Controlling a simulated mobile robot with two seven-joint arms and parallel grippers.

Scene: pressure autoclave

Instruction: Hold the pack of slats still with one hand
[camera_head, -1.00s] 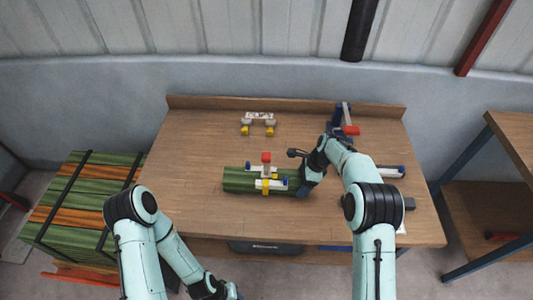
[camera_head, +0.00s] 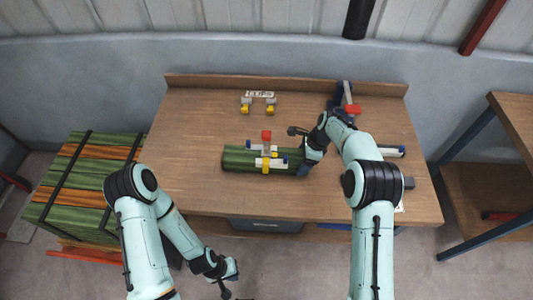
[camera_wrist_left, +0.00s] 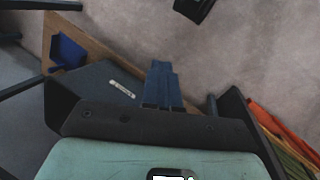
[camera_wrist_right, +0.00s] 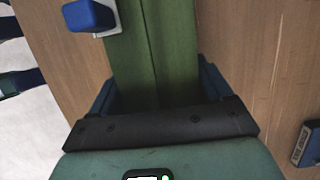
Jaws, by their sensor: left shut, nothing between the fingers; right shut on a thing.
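The pack of slats (camera_head: 236,158) is a green bundle lying lengthwise on the wooden table. A white, blue and yellow clamp with a red top (camera_head: 266,148) sits across its middle. My right gripper (camera_head: 306,163) is shut on the right end of the pack; in the right wrist view the green slats (camera_wrist_right: 160,45) run between its two blue fingers. My left gripper (camera_head: 232,270) hangs low in front of the table, away from the pack. In the left wrist view its blue fingers (camera_wrist_left: 162,85) are together with nothing between them.
A clip rack (camera_head: 259,98) with grey and yellow clips stands at the back of the table. A blue and red tool (camera_head: 348,100) stands at back right. A strapped stack of green and orange slats (camera_head: 75,190) is at left. The table's left part is clear.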

